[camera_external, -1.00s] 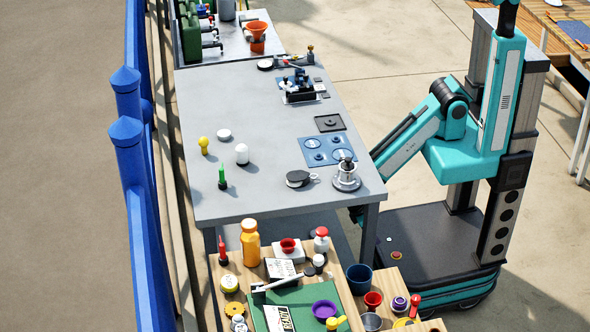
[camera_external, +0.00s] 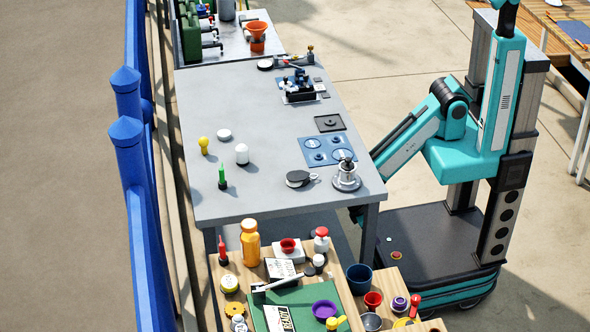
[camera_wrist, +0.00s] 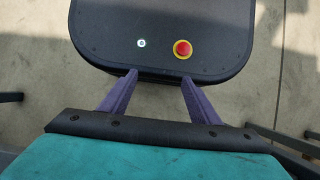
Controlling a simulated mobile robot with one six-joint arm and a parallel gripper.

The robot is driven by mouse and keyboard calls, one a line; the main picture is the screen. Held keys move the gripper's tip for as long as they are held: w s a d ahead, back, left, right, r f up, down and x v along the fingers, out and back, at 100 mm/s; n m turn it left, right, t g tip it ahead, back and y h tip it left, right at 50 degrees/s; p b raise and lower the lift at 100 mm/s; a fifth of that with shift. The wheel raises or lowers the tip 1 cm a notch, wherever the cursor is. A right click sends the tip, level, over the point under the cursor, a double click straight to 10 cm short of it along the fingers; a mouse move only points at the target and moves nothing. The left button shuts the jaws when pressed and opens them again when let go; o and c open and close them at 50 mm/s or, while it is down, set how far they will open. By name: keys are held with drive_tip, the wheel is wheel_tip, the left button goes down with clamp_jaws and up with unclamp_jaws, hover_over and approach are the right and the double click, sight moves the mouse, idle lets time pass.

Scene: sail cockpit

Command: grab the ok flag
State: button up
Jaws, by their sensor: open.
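I cannot pick out a flag marked ok in either view. Two white cards with black lettering lie on the wooden table in the external view, one near its middle (camera_external: 281,268) and one on a green mat (camera_external: 279,318). Their lettering is too small to read for sure. My gripper (camera_wrist: 158,76) shows in the wrist view with two purple fingers apart and nothing between them. It points down over my own base. In the external view the end of my arm is low beside the grey table's right edge, and the fingers are hidden there.
The grey table (camera_external: 265,185) holds a metal pot (camera_external: 346,177), a blue panel (camera_external: 328,150), a white rounded piece (camera_external: 242,154) and small handles. The wooden table in front is crowded, with an orange bottle (camera_external: 250,243) and a purple bowl (camera_external: 324,309). A blue railing (camera_external: 140,200) runs along the left.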

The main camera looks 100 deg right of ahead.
drive_tip(key=shift+c, duration=1.2)
